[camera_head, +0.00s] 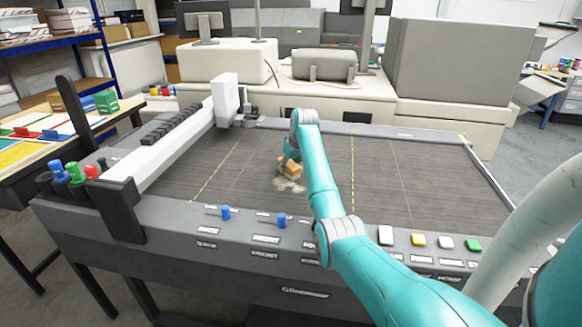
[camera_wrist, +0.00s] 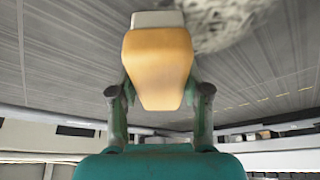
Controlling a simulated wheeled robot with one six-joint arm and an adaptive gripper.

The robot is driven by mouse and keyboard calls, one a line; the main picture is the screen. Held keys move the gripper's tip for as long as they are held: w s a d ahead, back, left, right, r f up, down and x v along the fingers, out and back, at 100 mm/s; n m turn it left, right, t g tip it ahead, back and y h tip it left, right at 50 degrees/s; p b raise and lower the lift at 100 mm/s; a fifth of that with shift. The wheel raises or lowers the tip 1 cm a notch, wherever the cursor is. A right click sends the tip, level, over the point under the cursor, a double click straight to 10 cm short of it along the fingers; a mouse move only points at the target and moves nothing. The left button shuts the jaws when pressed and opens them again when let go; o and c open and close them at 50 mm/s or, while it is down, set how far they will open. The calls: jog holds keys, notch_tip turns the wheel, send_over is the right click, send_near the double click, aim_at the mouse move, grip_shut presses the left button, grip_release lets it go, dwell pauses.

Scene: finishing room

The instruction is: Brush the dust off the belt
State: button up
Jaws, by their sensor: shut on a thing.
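My gripper (camera_wrist: 158,100) is shut on a tan wooden brush (camera_wrist: 157,60), with a finger on each side of its block. The brush's pale end (camera_wrist: 157,19) points away from the gripper. In the head view the brush (camera_head: 290,169) is small, low over the grey belt (camera_head: 240,180), left of my teal arm. A pale dust patch (camera_head: 289,186) lies on the belt just in front of the brush; it also shows at the top of the wrist view (camera_wrist: 215,22). I cannot tell whether the brush touches the belt.
A white gantry rail (camera_head: 180,140) runs along the belt's left side. Blue knobs (camera_head: 282,220) and coloured buttons (camera_head: 418,240) line the front panel. A beige machine housing (camera_head: 445,62) stands behind. The belt right of my arm is clear.

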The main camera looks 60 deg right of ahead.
aim_at(278, 190)
jog(key=shift+w+a+f, duration=0.1)
jog(key=shift+w+a, duration=0.1)
jog(key=shift+w, duration=0.2)
jog(key=shift+a, duration=0.15)
jog(key=shift+s+a, duration=0.45)
jog(key=shift+a, duration=0.6)
jog(key=shift+s+a, duration=0.45)
jog(key=shift+a, duration=0.55)
jog(key=shift+s+a, duration=0.45)
jog(key=shift+a, duration=0.6)
jog(key=shift+s+a, duration=0.25)
jog(key=shift+a, duration=0.35)
jog(key=shift+s+a, duration=0.3)
jog(key=shift+a, duration=0.35)
jog(key=shift+s+a, duration=0.25)
jog(key=shift+a, duration=0.35)
jog(key=shift+r, duration=3.05)
